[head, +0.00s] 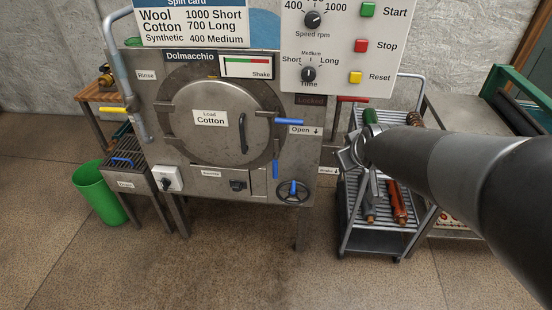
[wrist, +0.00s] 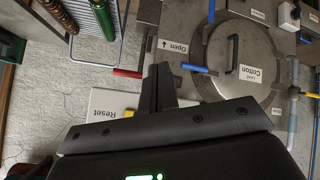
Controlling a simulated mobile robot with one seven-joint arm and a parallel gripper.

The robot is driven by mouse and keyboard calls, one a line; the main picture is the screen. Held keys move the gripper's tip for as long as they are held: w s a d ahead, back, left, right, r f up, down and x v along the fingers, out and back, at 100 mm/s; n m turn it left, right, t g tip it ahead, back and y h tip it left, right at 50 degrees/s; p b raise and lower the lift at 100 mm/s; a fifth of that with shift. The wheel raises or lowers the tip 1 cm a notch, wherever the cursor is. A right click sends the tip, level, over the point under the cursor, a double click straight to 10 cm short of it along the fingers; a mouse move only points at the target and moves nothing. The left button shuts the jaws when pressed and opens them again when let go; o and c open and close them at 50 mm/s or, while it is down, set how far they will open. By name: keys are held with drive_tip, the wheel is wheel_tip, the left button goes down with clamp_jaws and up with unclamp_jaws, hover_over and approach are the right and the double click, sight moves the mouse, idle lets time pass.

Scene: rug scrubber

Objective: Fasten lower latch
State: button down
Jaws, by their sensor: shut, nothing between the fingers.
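The washer's round steel door (head: 212,122) is closed, with a dark bar handle. A blue lever (head: 289,121) at its right lies horizontal above the "Open" label; it also shows in the wrist view (wrist: 199,69). A lower blue lever (head: 275,169) hangs upright below it, and in the upside-down wrist view (wrist: 211,11) it is at the top. I cannot tell for sure which is the lower latch. My gripper (head: 347,158) is right of the machine, in front of the rack cart. In the wrist view my gripper (wrist: 158,72) is shut and empty, apart from both levers.
A control panel (head: 345,50) overhangs the machine's upper right. A red lever (head: 352,99) sticks out below it. A blue-knobbed handwheel (head: 293,190) is at lower right. A wire rack cart (head: 345,243) holds rolls. A green bin (head: 99,193) stands left. The front floor is clear.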

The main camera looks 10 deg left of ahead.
drive_tip(key=w+a+f+n+t+y, duration=0.2)
drive_tip(key=w+a+f+n, duration=0.35)
drive_tip(key=w+f, duration=0.3)
drive_tip(key=w+a+f+n+t+y, duration=0.15)
drive_tip(key=w+a+f+n, duration=0.25)
drive_tip(key=w+a+f, duration=0.4)
drive_tip(key=s+a+f+n+t+y, duration=0.1)
drive_tip(key=a+f+n, duration=0.3)
drive_tip(key=f, duration=0.5)
drive_tip(key=s+a+f+n+t+y, duration=0.1)
drive_tip(key=a+f+n+y, duration=0.3)
drive_tip(key=f, duration=0.5)
drive_tip(key=shift+f+t, duration=0.25)
drive_tip(key=shift+t, duration=0.1)
drive_tip(key=shift+w+n, duration=0.1)
drive_tip(key=shift+n, duration=0.15)
drive_tip(key=w+a, duration=0.1)
drive_tip(key=w, duration=0.8)
